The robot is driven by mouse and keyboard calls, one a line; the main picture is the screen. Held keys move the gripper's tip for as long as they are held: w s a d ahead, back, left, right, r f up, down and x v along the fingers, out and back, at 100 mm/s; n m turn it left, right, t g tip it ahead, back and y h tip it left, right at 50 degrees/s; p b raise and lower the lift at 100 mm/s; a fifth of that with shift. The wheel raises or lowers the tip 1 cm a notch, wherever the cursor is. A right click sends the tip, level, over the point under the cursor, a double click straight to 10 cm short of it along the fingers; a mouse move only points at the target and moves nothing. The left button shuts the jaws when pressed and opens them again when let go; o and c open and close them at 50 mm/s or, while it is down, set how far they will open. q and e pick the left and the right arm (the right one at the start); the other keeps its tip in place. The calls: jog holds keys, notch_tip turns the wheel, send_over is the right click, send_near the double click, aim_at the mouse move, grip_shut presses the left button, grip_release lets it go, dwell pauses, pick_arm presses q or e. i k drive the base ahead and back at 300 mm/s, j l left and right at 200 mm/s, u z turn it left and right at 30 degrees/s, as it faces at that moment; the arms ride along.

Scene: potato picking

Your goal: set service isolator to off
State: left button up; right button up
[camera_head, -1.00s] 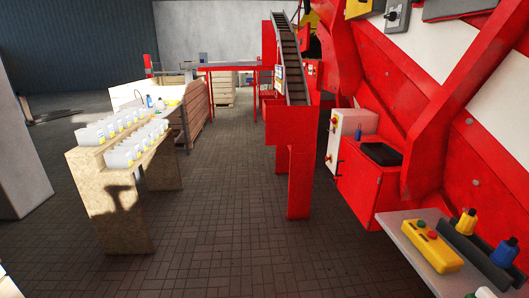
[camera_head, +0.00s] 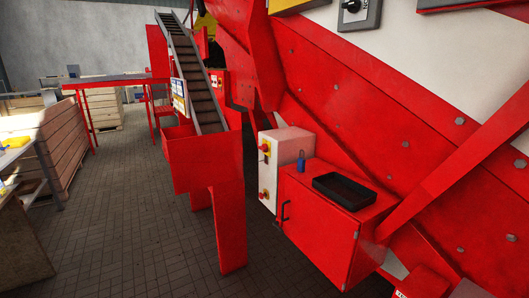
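A white electrical box (camera_head: 287,148) stands at the left end of a red cabinet. Its left face has a red-and-yellow switch (camera_head: 265,148) near the top and another red-and-yellow control (camera_head: 264,195) lower down. A grey box with a black rotary knob (camera_head: 352,7) is mounted high on the red machine, cut by the top edge. I cannot read any label, so I cannot tell which one is the service isolator, nor its setting. Neither of my grippers is in view.
The red cabinet (camera_head: 318,228) carries a black tray (camera_head: 345,188) and a blue padlock-like item (camera_head: 301,163). A red conveyor stand (camera_head: 228,225) rises left of it. Brick floor (camera_head: 130,220) is open on the left, beside wooden crates (camera_head: 55,150).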

aim_at(264, 148)
jog(key=i+j, duration=0.4)
jog(key=i+j+u, duration=0.15)
jog(key=i+j, duration=0.3)
jog(key=i, duration=0.15)
jog(key=i+j, duration=0.35)
jog(key=i, duration=0.2)
